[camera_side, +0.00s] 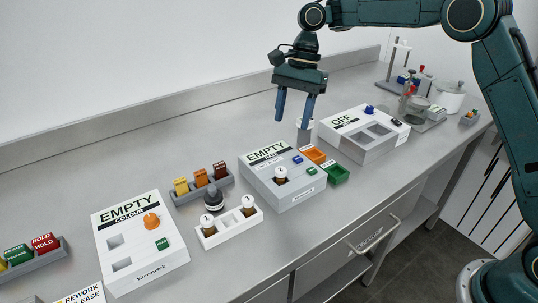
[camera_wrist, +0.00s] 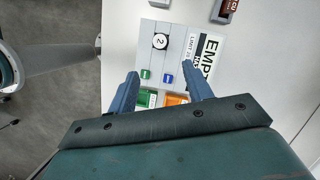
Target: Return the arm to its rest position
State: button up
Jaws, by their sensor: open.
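My gripper (camera_side: 295,106) hangs open above the far edge of the middle white box (camera_side: 297,196) labelled EMPTY, fingers pointing down with nothing between them. In the wrist view my gripper (camera_wrist: 165,82) has its two blue fingers apart over the same box (camera_wrist: 152,32). A dark vial with a white cap marked 2 (camera_side: 281,175) stands in that box; it also shows in the wrist view (camera_wrist: 160,41). My fingers are clear above the vial and the box.
A white rack (camera_side: 229,231) with two vials stands in front. The COLOUR box (camera_side: 140,243) is at left. The OFF box (camera_side: 362,135) is right of my gripper. Orange (camera_side: 315,154) and green (camera_side: 336,174) trays sit between. Lab stands (camera_side: 398,64) are farther right.

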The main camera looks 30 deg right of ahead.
dwell(0.4)
jog(key=s+d+r+n+t, duration=0.35)
jog(key=s+r+n, duration=0.35)
jog(key=s+r, duration=0.6)
jog(key=s+d+f+n+t+h, duration=0.1)
jog(key=s+d+f+n, duration=0.2)
jog(key=s, duration=0.7)
jog(key=s+d+f+n+t+h, duration=0.2)
jog(key=s+d+f+n, duration=0.1)
jog(key=s, duration=0.7)
jog(key=shift+d+f, duration=0.3)
jog(key=shift+f, duration=0.05)
